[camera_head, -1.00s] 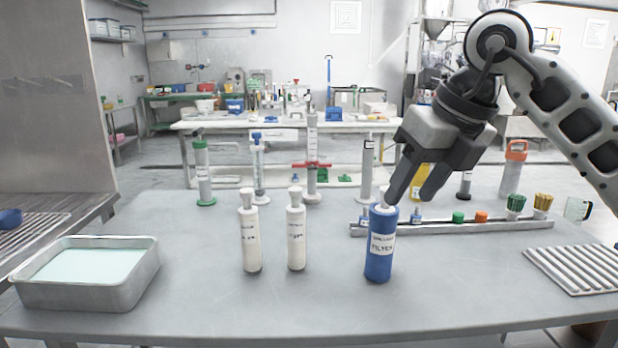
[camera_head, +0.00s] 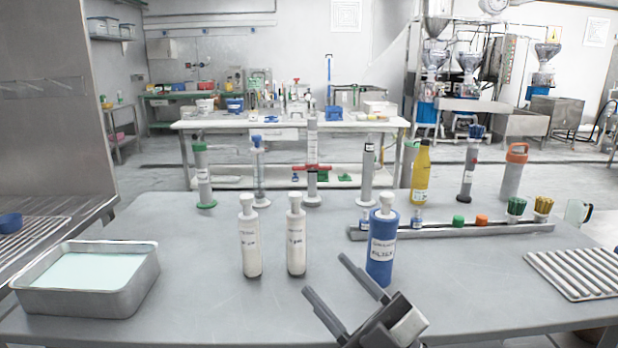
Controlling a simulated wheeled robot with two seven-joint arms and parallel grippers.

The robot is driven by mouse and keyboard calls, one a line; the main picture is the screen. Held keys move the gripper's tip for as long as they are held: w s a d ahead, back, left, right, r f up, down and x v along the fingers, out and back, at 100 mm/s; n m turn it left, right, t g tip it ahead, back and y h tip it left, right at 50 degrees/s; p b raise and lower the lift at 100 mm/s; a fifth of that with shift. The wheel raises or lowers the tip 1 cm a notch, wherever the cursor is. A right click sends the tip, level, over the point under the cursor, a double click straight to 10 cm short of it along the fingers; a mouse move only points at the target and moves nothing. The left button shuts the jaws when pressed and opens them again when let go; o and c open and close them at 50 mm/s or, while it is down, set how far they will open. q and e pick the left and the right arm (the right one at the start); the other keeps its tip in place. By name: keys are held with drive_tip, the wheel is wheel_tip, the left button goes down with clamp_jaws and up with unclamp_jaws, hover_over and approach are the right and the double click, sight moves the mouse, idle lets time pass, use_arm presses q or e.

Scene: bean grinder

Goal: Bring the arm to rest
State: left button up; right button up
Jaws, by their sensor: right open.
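My right gripper (camera_head: 333,274) is low at the front edge of the table, with its two fingers spread apart and nothing between them. It is in front of and to the left of the blue bottle (camera_head: 382,248), which stands upright with a white label and white cap. Two white bottles (camera_head: 249,240) (camera_head: 296,238) stand upright behind and to the left of the gripper. The gripper looks apart from all the bottles. Most of my right arm is out of the picture. My left gripper does not show.
A metal tray with pale liquid (camera_head: 88,299) sits at the table's left. A long rail (camera_head: 470,230) with small caps and containers lies at the right, and a ribbed rack (camera_head: 580,272) at the far right. Tall cylinders and a yellow bottle (camera_head: 421,172) stand along the back.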

drive_tip(key=s+d+f+m+h, duration=0.2)
drive_tip(key=d+f+m+h, duration=0.2)
drive_tip(key=f+m+h, duration=0.4)
drive_tip(key=s+d+f+m+h, duration=0.2)
drive_tip(key=d+f+m+h, duration=0.3)
drive_tip(key=f, duration=0.5)
drive_tip(key=s+d+f+m+g+h, duration=0.1)
drive_tip(key=s+f+m+g, duration=0.3)
drive_tip(key=s+f, duration=0.6)
drive_tip(key=shift+f+m+g+h+p, duration=0.3)
drive_tip(key=shift+m+g+h+p, duration=0.1)
drive_tip(key=shift+g+h, duration=0.15)
